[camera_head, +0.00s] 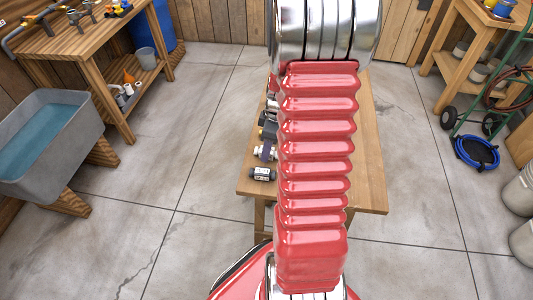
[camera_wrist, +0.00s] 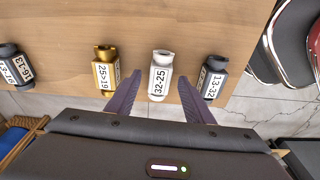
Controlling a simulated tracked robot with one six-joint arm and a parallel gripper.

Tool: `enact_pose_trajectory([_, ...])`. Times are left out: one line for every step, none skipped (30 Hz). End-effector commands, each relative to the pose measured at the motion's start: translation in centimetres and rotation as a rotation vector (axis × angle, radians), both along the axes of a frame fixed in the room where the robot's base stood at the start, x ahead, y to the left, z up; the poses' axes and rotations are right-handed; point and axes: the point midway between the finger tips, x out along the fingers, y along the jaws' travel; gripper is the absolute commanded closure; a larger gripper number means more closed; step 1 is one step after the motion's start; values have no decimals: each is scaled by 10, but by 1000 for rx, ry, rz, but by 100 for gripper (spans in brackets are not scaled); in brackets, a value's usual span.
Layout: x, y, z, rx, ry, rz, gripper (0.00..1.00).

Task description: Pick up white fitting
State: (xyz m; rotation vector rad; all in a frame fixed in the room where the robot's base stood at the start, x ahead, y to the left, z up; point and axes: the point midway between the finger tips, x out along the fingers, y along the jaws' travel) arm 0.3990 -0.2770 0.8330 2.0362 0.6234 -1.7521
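In the wrist view the white fitting (camera_wrist: 160,72), labelled 32-25, lies on the wooden table (camera_wrist: 190,25) near its edge. My gripper (camera_wrist: 163,92) is open, with one dark finger to each side of the white fitting. The fingers appear not to touch it; how high they are above the table is hard to tell. In the head view my red arm covers much of the table (camera_head: 368,150), and a row of small fittings shows along its left edge. The gripper cannot be made out there.
A brass fitting (camera_wrist: 106,68) labelled 25>19 lies just left of the left finger. A dark grey fitting (camera_wrist: 213,76) labelled 13-32 lies close to the right finger. Another dark fitting (camera_wrist: 14,66) is at far left. A water trough (camera_head: 52,165) and a workbench (camera_head: 85,45) stand left.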

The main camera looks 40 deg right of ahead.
Motion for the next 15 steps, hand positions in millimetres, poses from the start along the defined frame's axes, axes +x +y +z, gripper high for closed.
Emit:
enact_pose_trajectory([0, 0, 0, 0, 0, 0, 56])
enact_pose_trajectory([0, 0, 0, 0, 0, 0, 59])
enact_pose_trajectory([0, 0, 0, 0, 0, 0, 61])
enact_pose_trajectory([0, 0, 0, 0, 0, 0, 64])
enact_pose_trajectory([0, 0, 0, 0, 0, 0, 66])
enact_pose_trajectory([0, 0, 0, 0, 0, 0, 68])
enact_pose_trajectory([0, 0, 0, 0, 0, 0, 71])
enact_pose_trajectory([0, 0, 0, 0, 0, 0, 73])
enact_pose_trajectory([0, 0, 0, 0, 0, 0, 75])
enact_pose_trajectory([0, 0, 0, 0, 0, 0, 78])
enact_pose_trajectory([0, 0, 0, 0, 0, 0, 80])
enact_pose_trajectory([0, 0, 0, 0, 0, 0, 82])
enact_pose_trajectory([0, 0, 0, 0, 0, 0, 85])
enact_pose_trajectory([0, 0, 0, 0, 0, 0, 87])
enact_pose_trajectory([0, 0, 0, 0, 0, 0, 90])
